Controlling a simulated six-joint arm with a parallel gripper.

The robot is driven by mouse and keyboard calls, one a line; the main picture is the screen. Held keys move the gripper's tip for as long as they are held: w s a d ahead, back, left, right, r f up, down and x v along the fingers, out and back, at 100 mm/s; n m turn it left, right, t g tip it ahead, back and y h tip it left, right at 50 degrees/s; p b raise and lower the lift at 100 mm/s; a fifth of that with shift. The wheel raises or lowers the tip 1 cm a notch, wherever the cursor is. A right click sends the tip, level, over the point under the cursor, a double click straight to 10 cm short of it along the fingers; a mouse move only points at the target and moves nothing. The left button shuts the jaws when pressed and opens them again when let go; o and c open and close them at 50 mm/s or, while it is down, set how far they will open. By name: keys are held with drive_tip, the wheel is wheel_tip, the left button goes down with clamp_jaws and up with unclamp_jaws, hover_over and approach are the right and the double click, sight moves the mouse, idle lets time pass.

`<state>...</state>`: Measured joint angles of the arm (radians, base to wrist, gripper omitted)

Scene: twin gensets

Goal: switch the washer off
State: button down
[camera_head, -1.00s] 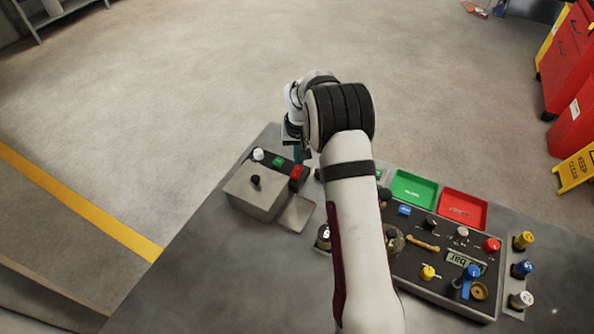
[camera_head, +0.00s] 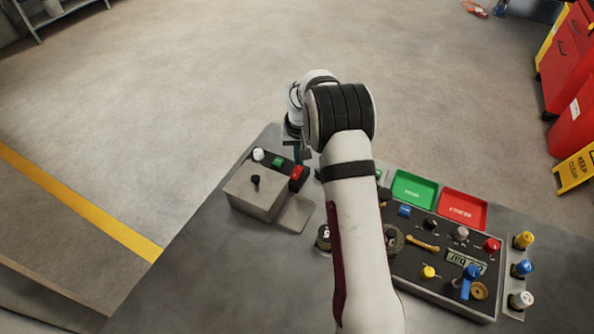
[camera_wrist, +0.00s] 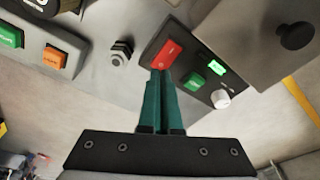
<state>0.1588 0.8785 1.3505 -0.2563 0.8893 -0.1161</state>
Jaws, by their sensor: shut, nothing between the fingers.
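A small dark control panel beside a grey box carries a red button (camera_head: 297,172), a green button (camera_head: 277,161) and a white knob (camera_head: 258,154). In the wrist view the red button (camera_wrist: 168,54) is next to the green button (camera_wrist: 192,80), a lit green indicator (camera_wrist: 216,68) and the white knob (camera_wrist: 220,98). My gripper (camera_wrist: 162,74) is shut and empty, with its teal fingertips at the near edge of the red button. I cannot tell whether they touch it. In the head view my gripper (camera_head: 299,154) is just beyond the red button, partly hidden by my arm.
The grey box (camera_head: 245,196) with a black knob (camera_head: 256,180) stands beside the panel. Green (camera_head: 413,190) and red (camera_head: 463,207) trays and a larger panel (camera_head: 435,285) of knobs lie to the right. An orange button (camera_wrist: 54,59) shows at left in the wrist view.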

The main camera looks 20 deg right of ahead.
sight(299, 168)
drive_tip(key=shift+f, duration=0.85)
idle(0.3)
drive_tip(key=shift+r, duration=3.5)
drive_tip(key=s+a+r+m+g+y, duration=0.1)
drive_tip(key=s+a+r, duration=0.4)
drive_tip(key=s, duration=0.5)
drive_tip(key=s+a+r, duration=0.3)
drive_tip(key=s+r, duration=0.5)
drive_tip(key=s, duration=0.2)
drive_tip(key=s+a+f, duration=0.1)
drive_tip(key=s+a, duration=0.1)
drive_tip(key=s, duration=0.7)
drive_tip(key=s+a+f+m+g+y, duration=0.1)
drive_tip(key=s+a, duration=0.1)
drive_tip(key=s, duration=0.7)
drive_tip(key=shift+s+f+m, duration=0.15)
drive_tip(key=shift+s+m, duration=0.15)
drive_tip(key=shift+s, duration=0.1)
